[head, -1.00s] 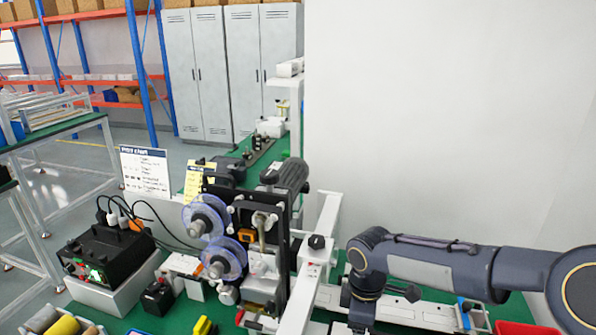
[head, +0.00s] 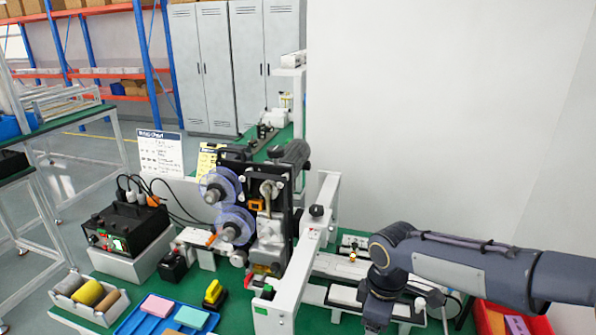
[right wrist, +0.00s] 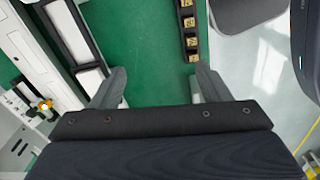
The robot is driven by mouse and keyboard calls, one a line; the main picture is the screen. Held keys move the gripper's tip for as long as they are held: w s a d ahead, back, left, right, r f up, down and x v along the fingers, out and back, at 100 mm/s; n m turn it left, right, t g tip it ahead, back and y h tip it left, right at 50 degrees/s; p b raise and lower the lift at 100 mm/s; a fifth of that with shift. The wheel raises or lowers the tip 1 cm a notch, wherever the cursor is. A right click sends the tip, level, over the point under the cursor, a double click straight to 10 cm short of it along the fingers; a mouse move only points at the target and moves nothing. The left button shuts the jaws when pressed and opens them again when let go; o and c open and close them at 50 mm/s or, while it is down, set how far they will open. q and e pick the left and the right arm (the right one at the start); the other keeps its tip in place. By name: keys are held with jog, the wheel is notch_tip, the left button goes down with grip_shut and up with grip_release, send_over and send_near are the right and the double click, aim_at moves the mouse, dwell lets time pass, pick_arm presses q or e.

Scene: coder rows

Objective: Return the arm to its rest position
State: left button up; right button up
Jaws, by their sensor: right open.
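My right arm (head: 450,262) comes in from the right in the head view, over the right part of the green bench, with its wrist bent downward. My right gripper shows in the right wrist view (right wrist: 158,88). Its two grey fingers are spread apart with nothing between them, above bare green bench top (right wrist: 142,40). In the head view its fingertips are hidden below the picture's edge. My left gripper is not in view.
The coder machine (head: 265,215) with blue reels and a white frame (head: 310,250) stand left of my arm. A red bin (head: 510,318) is near the arm at right. A blue tray (head: 135,322) with coloured blocks and a black power box (head: 125,232) sit at left. A white wall stands behind.

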jog(key=s+d+r+m+t+y, duration=0.1)
jog(key=s+d+r+m+t, duration=0.1)
jog(key=s+m, duration=0.5)
jog(key=s+d+r+m+t+y, duration=0.2)
jog(key=s+m, duration=0.5)
jog(key=s, duration=0.6)
jog(key=shift+d+r+m+t+y, duration=0.15)
jog(key=shift+d+m+t+y, duration=0.2)
jog(key=shift+d+t, duration=0.25)
jog(key=shift+w, duration=0.1)
